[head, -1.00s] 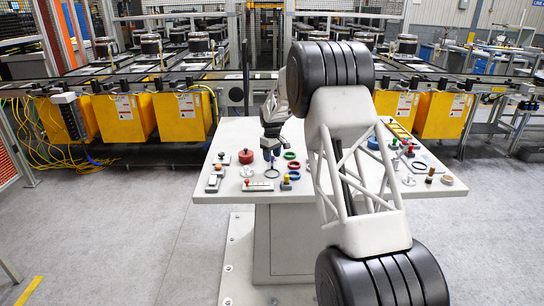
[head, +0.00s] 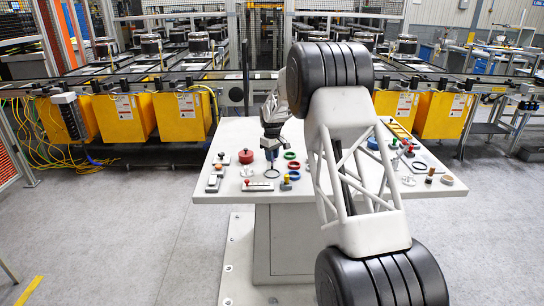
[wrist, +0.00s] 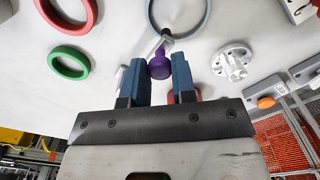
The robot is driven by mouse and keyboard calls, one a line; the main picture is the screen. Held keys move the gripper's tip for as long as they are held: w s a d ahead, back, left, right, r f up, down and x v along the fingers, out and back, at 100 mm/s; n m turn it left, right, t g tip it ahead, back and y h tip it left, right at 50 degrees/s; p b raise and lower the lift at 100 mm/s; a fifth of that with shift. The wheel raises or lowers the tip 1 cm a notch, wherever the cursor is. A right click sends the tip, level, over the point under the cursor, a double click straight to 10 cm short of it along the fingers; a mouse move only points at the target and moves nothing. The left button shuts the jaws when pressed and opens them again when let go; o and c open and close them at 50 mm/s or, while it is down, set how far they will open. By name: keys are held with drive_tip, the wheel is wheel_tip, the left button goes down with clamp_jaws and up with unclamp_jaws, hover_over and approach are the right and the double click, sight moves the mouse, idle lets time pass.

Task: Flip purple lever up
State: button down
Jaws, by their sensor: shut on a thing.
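The purple lever (wrist: 159,68) shows in the wrist view as a round purple knob on a short metal stem. The stem runs toward the grey ring at the top of that view. My gripper (wrist: 160,63) has its two blue fingers on either side of the knob, shut on it. In the head view my gripper (head: 271,156) is low over the left part of the white table (head: 232,140). The knob cannot be made out clearly there, and the lever's base is partly hidden.
A grey ring (wrist: 180,14) lies close to the lever.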

drive_tip(key=shift+w+r, duration=0.1)
drive_tip(key=shift+w+r+g, duration=0.5)
drive_tip(key=shift+r+g, duration=0.15)
drive_tip(key=shift+g, duration=0.35)
drive_tip(key=shift+w+r+g, duration=0.45)
drive_tip(key=shift+r+g, duration=0.15)
drive_tip(key=shift+g, duration=0.4)
drive_tip(key=shift+w+r+g, duration=0.55)
drive_tip(key=shift+w+g, duration=0.15)
drive_tip(key=shift+g, duration=0.25)
drive_tip(key=shift+w+r+g, duration=0.5)
drive_tip(key=shift+w+g, duration=0.15)
drive_tip(key=shift+g, duration=0.3)
drive_tip(key=c, duration=0.9)
unclamp_jaws()
drive_tip(key=shift+c, duration=0.2)
drive_tip(key=shift+r, duration=0.1)
drive_tip(key=s+d+r, duration=0.1)
drive_tip(key=s+r, duration=0.1)
drive_tip(key=s, duration=0.6)
drive_tip(key=s+d+r, duration=0.1)
drive_tip(key=s+r, duration=0.1)
drive_tip(key=s, duration=0.5)
drive_tip(key=shift+s+r, duration=0.4)
